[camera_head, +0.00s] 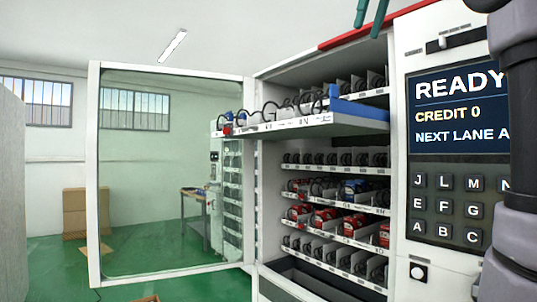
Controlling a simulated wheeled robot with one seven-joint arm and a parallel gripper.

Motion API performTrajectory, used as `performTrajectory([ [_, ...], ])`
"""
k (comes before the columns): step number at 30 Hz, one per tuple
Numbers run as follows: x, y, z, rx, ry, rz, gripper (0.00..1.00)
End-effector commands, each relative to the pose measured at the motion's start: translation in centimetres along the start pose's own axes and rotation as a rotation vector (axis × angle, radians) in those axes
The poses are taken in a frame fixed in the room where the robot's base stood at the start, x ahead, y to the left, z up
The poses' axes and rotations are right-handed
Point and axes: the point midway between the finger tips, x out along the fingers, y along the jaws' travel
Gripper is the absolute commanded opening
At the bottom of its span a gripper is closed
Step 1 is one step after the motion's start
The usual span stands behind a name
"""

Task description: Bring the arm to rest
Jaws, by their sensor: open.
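My gripper (368,29) shows only by its two teal fingertips at the top edge, above the vending machine's red top trim. The fingertips are apart with nothing between them; the rest of the gripper is out of frame. A dark grey link of my arm runs down the right edge. The vending machine (408,272) stands in front of me with its glass door (165,200) swung open to the left. Its upper tray (300,130) is pulled out and carries black coils, a blue item and a red item. The screen reads READY, CREDIT 0, and NEXT LANE A, cut off by my arm.
Lower shelves (325,200) hold coils with red and blue boxes. A keypad (445,208) sits under the screen (455,110), partly behind my arm. The extended tray and open door take up the space at centre and left. Cardboard boxes (75,210) stand far left on green floor.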

Motion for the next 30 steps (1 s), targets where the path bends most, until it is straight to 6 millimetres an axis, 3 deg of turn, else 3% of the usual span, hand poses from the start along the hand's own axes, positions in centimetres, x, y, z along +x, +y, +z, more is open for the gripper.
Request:
performTrajectory([
  [11,3.0,-0.5,-2.1,-0.279,0.067,-0.027,0.72],
  [17,6.2,-1.0,-4.1,-0.545,0.111,-0.043,0.72],
  [23,11.8,-1.4,-7.1,-0.952,0.142,-0.061,0.72],
  [30,22.7,-0.9,-12.4,-1.582,0.116,-0.142,0.72],
])
